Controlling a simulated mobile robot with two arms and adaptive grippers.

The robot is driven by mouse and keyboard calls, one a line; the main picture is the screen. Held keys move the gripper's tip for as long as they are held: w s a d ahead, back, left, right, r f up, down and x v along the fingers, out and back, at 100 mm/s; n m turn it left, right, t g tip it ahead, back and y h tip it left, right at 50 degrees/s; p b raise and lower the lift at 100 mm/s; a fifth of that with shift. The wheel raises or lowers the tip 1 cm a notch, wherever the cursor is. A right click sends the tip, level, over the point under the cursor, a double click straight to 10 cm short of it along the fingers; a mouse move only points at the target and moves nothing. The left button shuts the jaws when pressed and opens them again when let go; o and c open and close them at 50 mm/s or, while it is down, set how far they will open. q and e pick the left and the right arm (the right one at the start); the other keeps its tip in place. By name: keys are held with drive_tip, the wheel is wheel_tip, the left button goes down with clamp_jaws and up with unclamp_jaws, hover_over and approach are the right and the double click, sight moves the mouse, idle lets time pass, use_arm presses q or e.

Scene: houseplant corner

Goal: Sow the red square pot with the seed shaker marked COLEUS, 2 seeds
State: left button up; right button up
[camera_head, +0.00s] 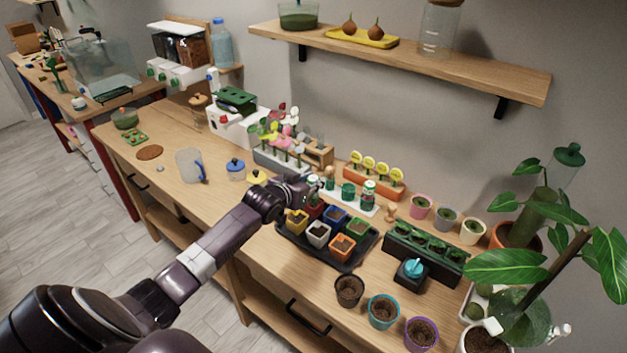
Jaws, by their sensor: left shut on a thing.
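My left gripper (306,186) reaches over the back of the black tray (342,267) of small square pots. It is shut on what looks like a small seed shaker (313,181), mostly hidden by the fingers; its label cannot be read. The red square pot (315,210) stands in the tray's back row, just below the gripper and partly hidden by it. More shakers stand on a white rack (358,204) behind the tray, one of them with a green and red label (368,189). My right gripper is not in view.
White (318,234), orange (342,246), yellow, blue and green pots share the tray. Round pots (349,290) stand in front at right, a black planter (424,256) behind them. A flower rack (280,158) stands behind left. The bench's left part has free room.

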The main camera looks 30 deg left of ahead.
use_arm(q)
drive_tip(key=shift+f, duration=0.45)
idle(0.6)
drive_tip(key=shift+r, duration=0.1)
wheel_tip(320, 180, up, 7)
drive_tip(key=p, duration=0.6)
drive_tip(key=shift+p, duration=0.3)
